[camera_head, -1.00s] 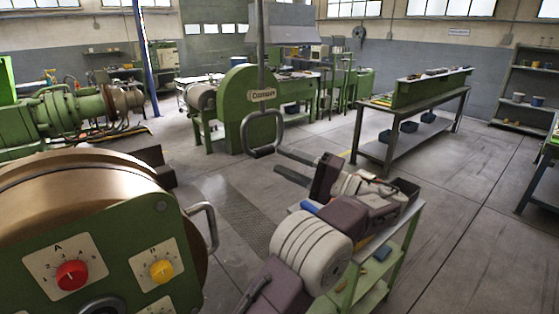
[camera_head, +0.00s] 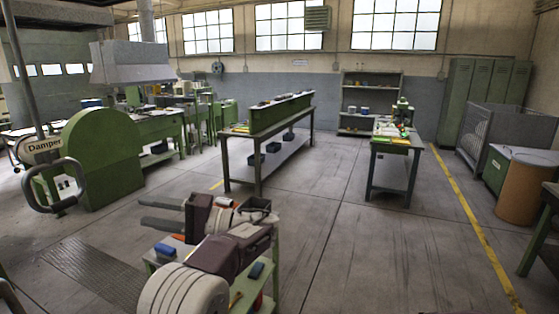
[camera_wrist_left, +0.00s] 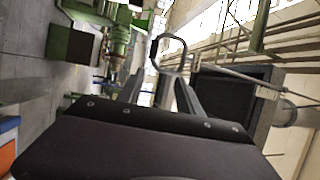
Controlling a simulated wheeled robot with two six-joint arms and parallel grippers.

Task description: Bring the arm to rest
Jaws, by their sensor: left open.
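My left gripper (camera_head: 142,211) is open, with its two grey fingers pointing left and nothing between them. Its arm (camera_head: 182,290) comes up from the bottom edge, bent, in front of a small green cart. The fingers also show in the left wrist view (camera_wrist_left: 160,84). The grey loop handle (camera_head: 56,206) under the "Damper" sign (camera_head: 42,146) hangs at the left, apart from the fingertips. In the left wrist view a loop handle (camera_wrist_left: 184,47) shows beyond the fingers. My right gripper is not in view.
The green cart (camera_head: 265,304) is close to my left arm. A green-topped bench (camera_head: 281,114) stands mid-room, a small table (camera_head: 397,148) to its right. The floor between is open.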

